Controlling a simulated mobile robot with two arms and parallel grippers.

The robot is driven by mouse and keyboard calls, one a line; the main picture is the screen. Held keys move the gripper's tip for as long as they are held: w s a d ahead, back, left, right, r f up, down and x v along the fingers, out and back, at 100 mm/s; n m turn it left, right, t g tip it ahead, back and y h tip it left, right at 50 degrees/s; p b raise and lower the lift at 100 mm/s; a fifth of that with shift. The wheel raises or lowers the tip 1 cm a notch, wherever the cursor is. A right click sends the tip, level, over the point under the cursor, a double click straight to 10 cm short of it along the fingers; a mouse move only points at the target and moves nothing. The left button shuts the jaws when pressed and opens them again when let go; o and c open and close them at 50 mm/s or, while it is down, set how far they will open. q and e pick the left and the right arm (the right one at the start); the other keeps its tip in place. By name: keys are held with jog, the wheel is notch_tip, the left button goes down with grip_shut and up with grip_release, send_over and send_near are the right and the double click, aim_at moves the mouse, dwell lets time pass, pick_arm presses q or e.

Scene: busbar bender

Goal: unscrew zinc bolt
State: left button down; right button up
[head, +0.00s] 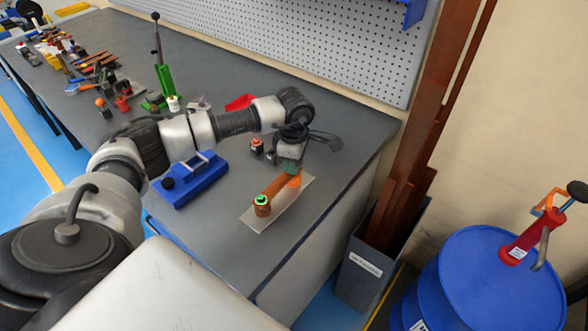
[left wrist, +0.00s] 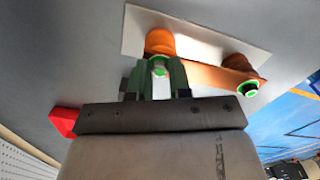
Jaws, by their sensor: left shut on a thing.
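A copper-coloured busbar (head: 279,186) joins two orange posts on a pale plate (head: 250,217) near the table's right edge. The near post carries a green-ringed bolt (head: 262,199); in the left wrist view this bolt (left wrist: 250,88) has a dark centre. My left gripper (head: 290,169) points down at the far orange post (head: 295,182). In the left wrist view its green fingers (left wrist: 158,78) are shut on a silvery zinc bolt (left wrist: 160,68) with a green ring, at the orange post (left wrist: 160,42). The bolt's shank is hidden, so I cannot tell how deep it sits. My right gripper is out of view.
A blue device (head: 190,183) lies left of the plate. A small dark and red bottle (head: 257,146) stands behind the plate, near my arm. Tools crowd the table's far left. A grey bin (head: 364,275) with long brown bars and a blue drum (head: 490,285) stand right of the table.

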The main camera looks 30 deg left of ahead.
pick_arm(q)
jog(key=shift+n, duration=0.6)
jog(key=n, duration=0.5)
jog(key=shift+n+p, duration=0.4)
jog(key=n, duration=0.3)
jog(key=shift+r+p, duration=0.1)
jog(key=shift+p, duration=0.25)
jog(key=shift+n, duration=1.4)
jog(key=n+p, duration=0.1)
jog(key=n, duration=0.1)
jog(key=shift+n, duration=0.4)
jog(key=shift+n+p, duration=0.5)
jog(key=shift+n, duration=0.9)
